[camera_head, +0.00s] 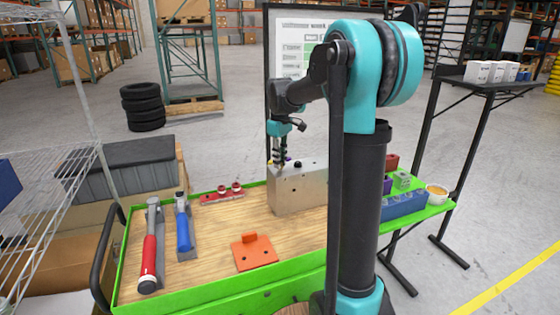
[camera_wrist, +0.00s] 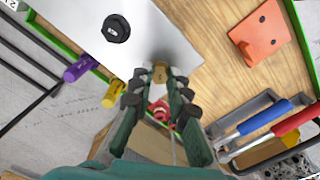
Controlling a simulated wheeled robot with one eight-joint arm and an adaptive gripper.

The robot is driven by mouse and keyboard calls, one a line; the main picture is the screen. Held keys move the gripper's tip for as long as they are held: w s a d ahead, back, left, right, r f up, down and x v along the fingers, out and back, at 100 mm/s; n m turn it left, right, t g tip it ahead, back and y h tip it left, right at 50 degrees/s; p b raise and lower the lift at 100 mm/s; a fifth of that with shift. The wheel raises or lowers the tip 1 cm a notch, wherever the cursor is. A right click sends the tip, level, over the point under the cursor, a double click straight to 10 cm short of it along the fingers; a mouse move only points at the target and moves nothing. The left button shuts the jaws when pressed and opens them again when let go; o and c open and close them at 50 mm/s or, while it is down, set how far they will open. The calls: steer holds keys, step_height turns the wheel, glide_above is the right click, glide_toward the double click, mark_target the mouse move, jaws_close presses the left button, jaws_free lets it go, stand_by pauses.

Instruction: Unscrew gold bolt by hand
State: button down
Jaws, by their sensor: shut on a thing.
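My gripper (camera_wrist: 160,92) is shut on the gold bolt (camera_wrist: 160,70) in the wrist view, with a fingertip on each side of it. The bolt sits at the edge of the grey metal chassis block (camera_wrist: 165,30). In the head view my gripper (camera_head: 279,165) is at the top left of the chassis block (camera_head: 300,190), and the bolt is too small there to tell apart clearly. A black knob-like bolt (camera_wrist: 116,29) is on the block's face.
The block stands on a green-edged wooden cart (camera_head: 215,250). An orange plate (camera_head: 254,252), a red-handled tool (camera_head: 150,250) and a blue-handled tool (camera_head: 184,228) lie to the left. A red fixture (camera_head: 222,194) is behind them.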

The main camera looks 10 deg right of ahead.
steer(key=n, duration=0.5)
steer(key=shift+s, duration=0.15)
steer(key=c, duration=1.4)
jaws_free()
steer(key=shift+r, duration=1.2)
